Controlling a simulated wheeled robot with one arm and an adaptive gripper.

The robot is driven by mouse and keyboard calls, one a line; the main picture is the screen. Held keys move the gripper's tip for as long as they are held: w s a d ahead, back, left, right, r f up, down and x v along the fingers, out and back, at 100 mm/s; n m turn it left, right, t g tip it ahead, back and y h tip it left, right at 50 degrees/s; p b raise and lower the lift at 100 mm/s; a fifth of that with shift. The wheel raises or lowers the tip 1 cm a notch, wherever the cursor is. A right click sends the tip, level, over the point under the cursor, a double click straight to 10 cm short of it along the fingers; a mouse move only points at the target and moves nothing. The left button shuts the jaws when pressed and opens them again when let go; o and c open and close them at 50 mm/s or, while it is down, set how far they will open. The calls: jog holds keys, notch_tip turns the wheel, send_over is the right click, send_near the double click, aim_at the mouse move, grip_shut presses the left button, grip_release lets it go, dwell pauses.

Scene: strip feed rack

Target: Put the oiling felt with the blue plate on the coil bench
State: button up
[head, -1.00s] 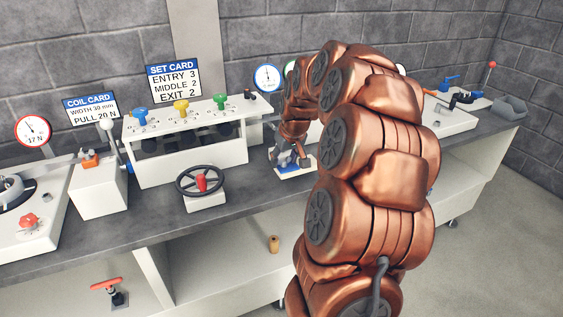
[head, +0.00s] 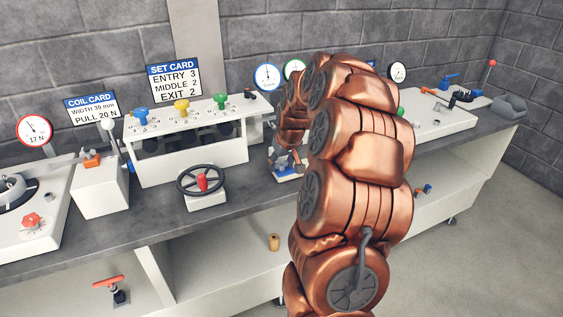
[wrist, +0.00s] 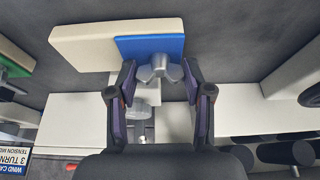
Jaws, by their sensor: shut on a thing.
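The oiling felt with the blue plate shows in the wrist view as a cream felt slab (wrist: 80,46) with a blue plate (wrist: 150,46) and a grey grip piece. My gripper (wrist: 159,72) has its two fingers closed around the grey grip, with the slab just beyond the fingertips. In the head view my gripper (head: 288,160) is low over the coil bench (head: 130,224), right of the handwheel. The blue plate (head: 287,175) shows under it, partly hidden. I cannot tell whether the felt touches the bench top.
A black handwheel (head: 201,180) and the white roller stand (head: 190,165) are to the left. Another piece with a green plate (wrist: 12,66) is at the wrist view's left edge. A blue and orange item (head: 424,190) is on the lower shelf. My arm hides the bench's middle right.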

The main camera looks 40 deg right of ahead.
jog(key=shift+f, duration=0.1)
jog(key=o, duration=1.2)
jog(key=shift+o, duration=0.2)
